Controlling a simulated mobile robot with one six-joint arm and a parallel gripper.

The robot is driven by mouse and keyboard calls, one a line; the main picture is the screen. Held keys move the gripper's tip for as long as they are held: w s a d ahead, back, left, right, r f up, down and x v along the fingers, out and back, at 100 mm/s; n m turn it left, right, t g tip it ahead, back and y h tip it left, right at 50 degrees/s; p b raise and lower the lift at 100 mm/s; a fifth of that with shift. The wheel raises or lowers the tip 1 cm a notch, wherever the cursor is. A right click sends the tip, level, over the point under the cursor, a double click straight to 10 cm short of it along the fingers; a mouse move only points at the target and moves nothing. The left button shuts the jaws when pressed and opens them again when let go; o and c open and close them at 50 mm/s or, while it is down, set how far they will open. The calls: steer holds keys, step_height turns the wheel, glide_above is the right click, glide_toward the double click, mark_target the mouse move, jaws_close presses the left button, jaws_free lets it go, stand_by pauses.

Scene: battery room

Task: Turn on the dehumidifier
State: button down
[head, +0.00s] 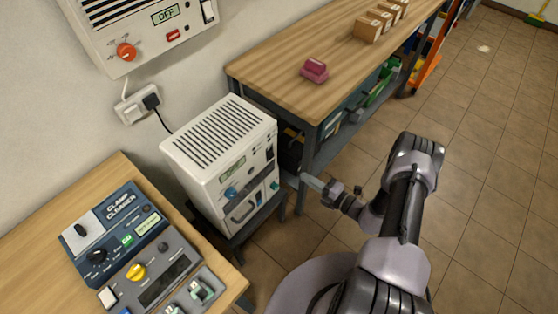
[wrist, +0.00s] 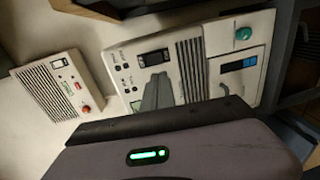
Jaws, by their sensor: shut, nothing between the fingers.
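The dehumidifier appears to be the white box with a slatted top (head: 222,143), on a low dark stand between two benches. Its front has a small display, a blue knob, switches and a handle; I cannot read the display. In the wrist view its white front (wrist: 190,60) is turned sideways and partly covered by my gripper. My gripper (head: 306,181) is shut and empty, just right of the front, seemingly apart from it. In the wrist view its grey fingers (wrist: 158,92) overlap the panel; contact cannot be told there.
A wall unit (head: 150,30) reads OFF and has a red knob; it also shows in the wrist view (wrist: 57,88). The right bench (head: 290,85) holds a pink block and boxes. Tiled floor is free at right.

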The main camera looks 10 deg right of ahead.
steer(key=b+x, duration=0.3)
steer(key=x, duration=1)
steer(key=shift+w+a+b, duration=0.25)
steer(key=shift+b, duration=0.05)
steer(key=shift+f, duration=0.1)
steer(key=shift+w+a+b, duration=0.1)
steer(key=shift+w+b, duration=0.05)
steer(key=shift+b, duration=0.2)
steer(key=p, duration=0.2)
glide_toward(272, 157)
steer(key=s+d+f, duration=0.2)
steer(key=s+d, duration=0.2)
steer(key=s, duration=0.1)
steer(key=shift+s+f, duration=0.3)
steer(key=shift+f, duration=0.05)
steer(key=shift+r, duration=0.1)
